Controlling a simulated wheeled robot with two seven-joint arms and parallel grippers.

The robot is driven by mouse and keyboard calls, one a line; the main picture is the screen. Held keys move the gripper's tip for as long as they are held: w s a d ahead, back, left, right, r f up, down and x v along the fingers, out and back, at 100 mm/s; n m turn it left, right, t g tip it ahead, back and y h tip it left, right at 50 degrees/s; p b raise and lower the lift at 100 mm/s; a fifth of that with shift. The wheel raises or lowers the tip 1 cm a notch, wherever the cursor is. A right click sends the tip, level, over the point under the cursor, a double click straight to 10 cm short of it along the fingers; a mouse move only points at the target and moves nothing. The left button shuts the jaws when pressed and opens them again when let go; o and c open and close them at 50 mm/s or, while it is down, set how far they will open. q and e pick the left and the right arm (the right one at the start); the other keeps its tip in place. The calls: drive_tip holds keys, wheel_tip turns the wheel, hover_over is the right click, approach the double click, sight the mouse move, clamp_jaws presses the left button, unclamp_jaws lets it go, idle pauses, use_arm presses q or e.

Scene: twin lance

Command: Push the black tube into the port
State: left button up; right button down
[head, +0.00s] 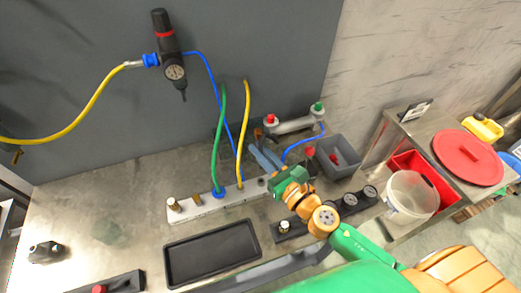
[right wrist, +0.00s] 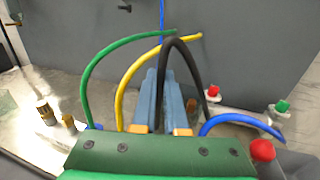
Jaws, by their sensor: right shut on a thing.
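The black tube (right wrist: 187,58) arches up behind my right gripper in the right wrist view, one end running down between the blue fingers. My right gripper (head: 262,153) is shut on it; the grip itself is mostly hidden. It also shows in the right wrist view (right wrist: 161,88). In the head view the black tube is hard to make out. A pale manifold block (head: 205,206) lies below the fingers, with a green tube (head: 219,150) and a yellow tube (head: 244,130) standing in it. A dark round port (head: 262,182) shows near its right end. My left gripper is out of view.
A black tray (head: 212,254) lies in front of the manifold. A grey bin (head: 337,157) and a bar with red and green caps (head: 292,125) stand to the right. A blue hose (head: 303,143) loops close to my right gripper. The bench's left side has free room.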

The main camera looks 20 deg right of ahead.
drive_tip(key=shift+w+f+b, duration=0.1)
drive_tip(key=shift+f+b, duration=0.2)
drive_tip(key=shift+f, duration=0.2)
wheel_tip(320, 180, down, 5)
drive_tip(key=b, duration=0.5)
drive_tip(key=shift+d, duration=0.1)
drive_tip(key=shift+w, duration=0.1)
idle(0.7)
drive_tip(key=shift+f, duration=0.4)
drive_tip(key=shift+f+b, duration=1.1)
drive_tip(key=shift+b, duration=0.2)
drive_tip(key=c, duration=0.9)
unclamp_jaws()
